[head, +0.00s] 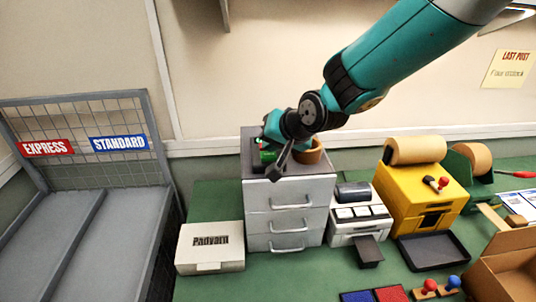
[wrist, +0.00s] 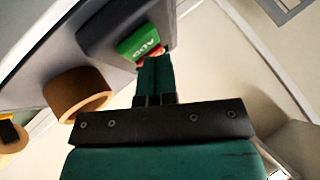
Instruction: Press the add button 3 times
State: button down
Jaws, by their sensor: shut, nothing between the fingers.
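A green box (wrist: 138,43) marked "ADD" shows in the wrist view, with a bit of its red button (wrist: 164,54) beside my fingertips. My gripper (wrist: 153,62) is shut and empty, its tips at the button. The fingers hide most of the button, and I cannot tell whether they touch or press it. In the head view the green box (head: 265,158) sits on top of the grey drawer unit (head: 289,190), partly hidden by my wrist.
A brown tape roll (head: 309,152) stands on the drawer unit right of the box. A white box (head: 210,248) lies to the left. A small white printer (head: 358,213) and a yellow machine (head: 424,200) stand to the right.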

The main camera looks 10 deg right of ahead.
aim_at(271, 154)
jog(key=shift+f+b, duration=0.35)
jog(key=shift+f, duration=0.05)
jog(key=shift+r, duration=0.1)
dwell(0.5)
jog(key=shift+r+p, duration=0.55)
jog(key=shift+r, duration=0.25)
notch_tip(271, 154, up, 5)
jog(key=p, duration=0.3)
dwell(0.7)
jog(key=s+d+f+n+g+b, duration=0.1)
jog(key=s+d+n+g+b, duration=0.1)
jog(key=s, duration=0.7)
jog(key=s+d+f+n+g+b, duration=0.2)
jog(key=s+d+n+g+b, duration=0.1)
jog(key=s, duration=0.7)
jog(key=s+d+f+n+g+h+b, duration=0.1)
jog(key=s+b, duration=0.4)
jog(key=s, duration=0.5)
jog(key=d+n+g, duration=0.1)
jog(key=d+n, duration=0.1)
jog(key=shift+s+d+f+n, duration=0.25)
jog(key=shift+d+f+n, duration=0.15)
